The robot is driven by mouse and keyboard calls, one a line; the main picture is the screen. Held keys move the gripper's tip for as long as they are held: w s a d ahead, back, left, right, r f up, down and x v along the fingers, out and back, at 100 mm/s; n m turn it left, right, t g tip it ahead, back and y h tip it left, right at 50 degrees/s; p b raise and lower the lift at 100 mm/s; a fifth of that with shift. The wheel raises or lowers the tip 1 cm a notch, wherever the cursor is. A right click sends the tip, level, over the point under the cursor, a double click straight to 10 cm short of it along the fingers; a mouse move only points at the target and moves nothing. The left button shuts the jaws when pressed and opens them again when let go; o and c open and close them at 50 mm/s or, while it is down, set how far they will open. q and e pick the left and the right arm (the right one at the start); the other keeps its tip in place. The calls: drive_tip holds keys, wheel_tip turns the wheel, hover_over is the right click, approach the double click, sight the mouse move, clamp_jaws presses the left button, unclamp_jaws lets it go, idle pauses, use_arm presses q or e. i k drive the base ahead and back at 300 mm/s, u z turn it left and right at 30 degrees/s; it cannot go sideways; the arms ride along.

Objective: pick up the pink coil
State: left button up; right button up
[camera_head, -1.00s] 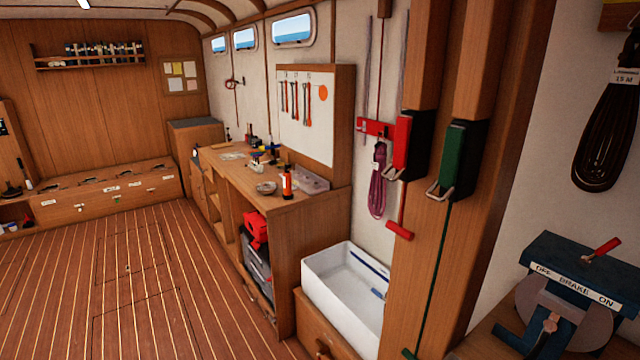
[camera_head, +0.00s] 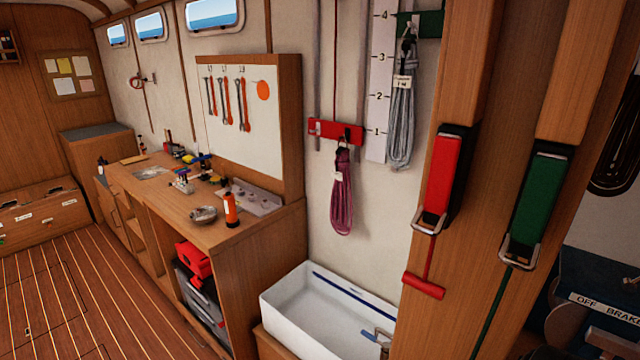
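The pink coil (camera_head: 342,200) hangs on the wall from a red bracket (camera_head: 335,131), above the white basin and right of the tool board. It is a looped magenta line with a small pale tag near its top. It hangs straight down and appears fully in view. Neither of my grippers shows in the head view.
A grey coil (camera_head: 401,110) hangs from a green bracket (camera_head: 418,24) to the right, beside a numbered scale (camera_head: 379,85). The white basin (camera_head: 330,300) stands below. A wooden post with red (camera_head: 442,185) and green (camera_head: 537,200) handles stands at right. The workbench (camera_head: 160,200) is at left.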

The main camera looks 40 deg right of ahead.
sight(341, 177)
drive_tip(key=i, duration=0.8)
drive_tip(key=z, duration=2.05)
